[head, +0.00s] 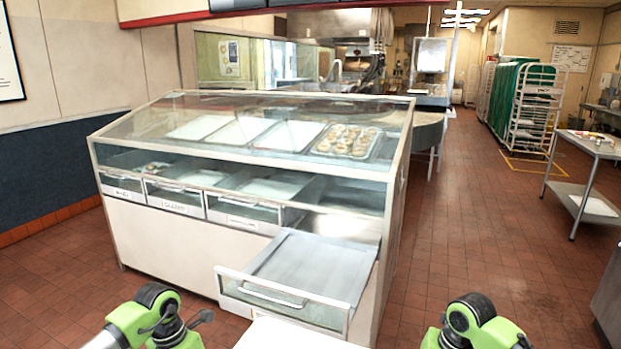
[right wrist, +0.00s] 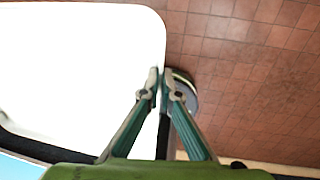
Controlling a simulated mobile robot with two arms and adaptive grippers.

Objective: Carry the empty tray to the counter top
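A flat, empty grey tray (head: 312,266) appears to lie in the pulled-out drawer (head: 283,303) at the front right of the glass display case. I cannot tell tray from drawer floor with certainty. More empty pale trays (head: 243,131) lie on the case's upper shelf, beside a tray of round pastries (head: 346,141). My right gripper (right wrist: 161,78) points down beside a white surface, probably my own base, with its fingertips nearly together and nothing seen between them. In the head view both hands are below the frame; only the green and black arm joints show. My left gripper is hidden.
The glass case (head: 250,110) has a sloped glass top and labelled drawers (head: 175,197). A round-ended counter (head: 427,128) stands behind it. A steel table (head: 590,150) and white racks (head: 535,110) stand at the right. The tiled floor (head: 480,230) right of the case is clear.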

